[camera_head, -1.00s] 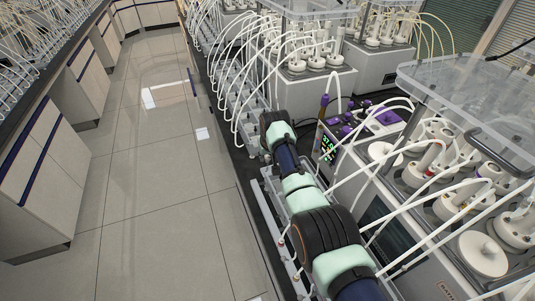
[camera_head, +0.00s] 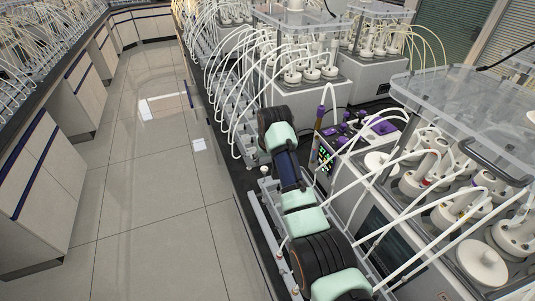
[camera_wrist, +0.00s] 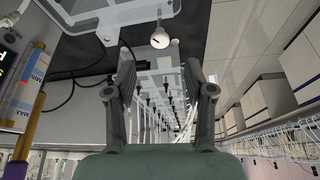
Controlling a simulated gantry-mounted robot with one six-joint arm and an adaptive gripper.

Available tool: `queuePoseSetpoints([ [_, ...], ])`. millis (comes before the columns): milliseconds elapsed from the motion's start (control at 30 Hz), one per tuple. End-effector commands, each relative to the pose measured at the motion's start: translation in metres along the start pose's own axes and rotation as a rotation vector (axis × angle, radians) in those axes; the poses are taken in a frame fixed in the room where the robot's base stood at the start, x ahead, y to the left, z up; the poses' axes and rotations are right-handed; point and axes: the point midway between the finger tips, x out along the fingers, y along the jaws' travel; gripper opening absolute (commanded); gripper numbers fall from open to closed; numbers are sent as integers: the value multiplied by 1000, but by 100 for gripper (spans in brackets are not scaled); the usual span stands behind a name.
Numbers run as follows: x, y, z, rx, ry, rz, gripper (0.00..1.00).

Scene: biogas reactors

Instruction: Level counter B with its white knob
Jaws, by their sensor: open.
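A small white round knob (camera_wrist: 160,40) on a short shaft shows at the top middle of the wrist view, by a clear plate with a light metal frame (camera_wrist: 110,18). My gripper (camera_wrist: 158,68) is open and empty, with one finger on each side of the picture. The knob appears beyond the fingertips, apart from them, roughly between them. In the head view a small white knob (camera_head: 264,171) shows beside my arm, at the end of a metal frame. My fingers are hidden there behind my arm. I see no label that marks counter B.
A control box (camera_head: 325,157) with a lit green display and purple parts stands right of my arm. A reactor bath (camera_head: 480,215) with white tubes is at the right. Rows of tubed counters (camera_head: 235,120) stand behind. The floor aisle (camera_head: 150,200) at the left is clear.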

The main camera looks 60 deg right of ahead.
Motion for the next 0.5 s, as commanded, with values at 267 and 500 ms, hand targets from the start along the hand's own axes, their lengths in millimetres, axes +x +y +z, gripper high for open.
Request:
queuePoseSetpoints([
  [267,-44,0,0,0,0,0,53],
  [500,-48,0,0,0,-1,0,53],
])
